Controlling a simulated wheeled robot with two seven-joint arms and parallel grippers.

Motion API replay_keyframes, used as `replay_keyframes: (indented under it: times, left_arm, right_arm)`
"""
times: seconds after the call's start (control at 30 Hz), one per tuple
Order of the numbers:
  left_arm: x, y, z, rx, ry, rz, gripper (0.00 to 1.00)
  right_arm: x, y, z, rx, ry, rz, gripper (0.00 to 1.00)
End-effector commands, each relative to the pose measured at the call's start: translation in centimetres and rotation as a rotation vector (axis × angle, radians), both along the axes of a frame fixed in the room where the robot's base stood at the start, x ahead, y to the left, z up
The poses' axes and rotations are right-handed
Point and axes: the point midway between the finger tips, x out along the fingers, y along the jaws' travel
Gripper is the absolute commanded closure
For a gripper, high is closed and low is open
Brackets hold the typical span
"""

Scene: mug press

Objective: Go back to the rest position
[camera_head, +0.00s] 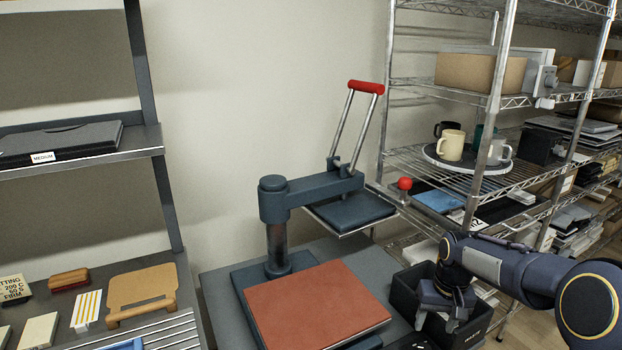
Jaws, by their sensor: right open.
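My right gripper (441,316) points down at the lower right, over the black bin (474,325). It is open, and its fingertips are partly lost against the dark bin, so I cannot tell how deep they reach. My right arm comes in from the right edge. My left gripper does not show. The press (287,205) stands in the middle with its red-topped handle (366,87) raised. Its upper plate (350,211) is swung to the right, clear of the red-brown lower pad (315,307).
A wire shelf on the right holds several mugs (451,145) on a round tray (432,157), with boxes above. A red knob (404,184) stands near the shelf. On the left, a shelf unit holds a wooden stand (141,289) and small blocks. The space above the lower pad is clear.

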Motion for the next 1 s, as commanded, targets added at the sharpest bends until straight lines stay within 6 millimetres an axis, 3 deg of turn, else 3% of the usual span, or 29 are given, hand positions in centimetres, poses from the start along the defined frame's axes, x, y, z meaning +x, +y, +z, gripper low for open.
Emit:
replay_keyframes:
  times: [0.03,0.2,0.4,0.6,0.7,1.0]
  left_arm:
    - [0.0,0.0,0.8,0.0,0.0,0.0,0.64]
    - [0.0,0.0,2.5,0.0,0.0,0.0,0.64]
    - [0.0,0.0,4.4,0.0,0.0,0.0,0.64]
    - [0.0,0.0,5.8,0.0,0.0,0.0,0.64]
    - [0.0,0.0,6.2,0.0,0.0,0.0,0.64]
    - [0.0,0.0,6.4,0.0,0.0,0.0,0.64]
  right_arm:
    - [-1.6,0.3,2.7,0.022,-0.033,-0.003,0.46]
    - [-8.4,2.4,9.2,0.117,-0.148,-0.002,0.46]
    - [-17.1,5.8,13.5,0.205,-0.286,0.012,0.46]
    - [-23.9,9.1,14.1,0.259,-0.402,0.025,0.46]
    - [-25.8,10.2,13.7,0.271,-0.437,0.03,0.46]
    - [-27.1,11.0,13.1,0.279,-0.461,0.032,0.46]
